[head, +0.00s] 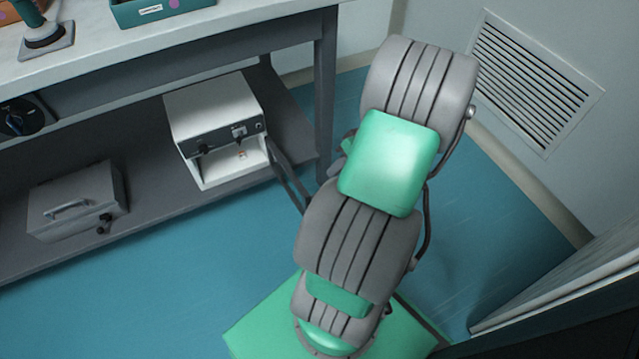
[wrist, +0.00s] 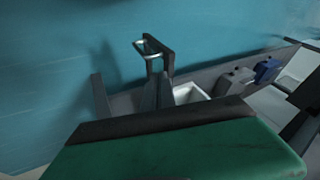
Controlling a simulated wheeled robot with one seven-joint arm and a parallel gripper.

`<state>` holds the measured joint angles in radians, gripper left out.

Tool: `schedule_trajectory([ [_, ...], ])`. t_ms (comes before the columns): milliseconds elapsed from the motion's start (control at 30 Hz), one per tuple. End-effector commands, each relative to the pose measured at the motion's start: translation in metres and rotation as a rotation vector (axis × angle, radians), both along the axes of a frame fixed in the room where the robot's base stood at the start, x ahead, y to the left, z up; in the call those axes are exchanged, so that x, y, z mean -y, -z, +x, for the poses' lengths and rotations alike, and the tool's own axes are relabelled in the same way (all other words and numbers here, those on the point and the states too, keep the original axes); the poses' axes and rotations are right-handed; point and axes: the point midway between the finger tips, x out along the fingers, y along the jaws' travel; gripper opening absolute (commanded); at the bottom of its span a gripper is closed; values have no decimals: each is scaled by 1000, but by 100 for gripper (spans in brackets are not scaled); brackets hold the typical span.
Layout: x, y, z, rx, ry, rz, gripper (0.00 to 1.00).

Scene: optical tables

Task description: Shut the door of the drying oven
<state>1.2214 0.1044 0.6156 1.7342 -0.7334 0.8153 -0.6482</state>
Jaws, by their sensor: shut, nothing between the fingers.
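The drying oven (head: 215,125) is a white box with a knobbed front panel, on the low shelf under the table. Its dark door (head: 288,178) stands wide open, swung out from the oven's right side and seen nearly edge-on. My gripper (wrist: 160,124), green with a dark front edge, fills the bottom of the wrist view. It is shut and empty, apart from the handle in that picture.
A grey case (head: 78,200) with a handle sits left of the oven on the shelf (head: 150,215). The table leg (head: 325,100) stands behind the door. Blue floor (head: 190,275) is clear in front. A vented wall (head: 535,80) is at the right.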

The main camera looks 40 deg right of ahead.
Motion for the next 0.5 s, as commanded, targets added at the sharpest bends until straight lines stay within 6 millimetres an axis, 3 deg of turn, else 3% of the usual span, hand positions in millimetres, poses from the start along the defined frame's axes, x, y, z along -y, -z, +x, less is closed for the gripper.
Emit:
schedule_trajectory([
  [33,16,3,-15,39,27,19,0],
  [100,29,8,-27,84,39,28,0],
  [200,35,14,-33,114,44,31,0],
  [367,28,31,-25,116,43,30,0],
  [500,17,56,-12,114,42,30,0],
])
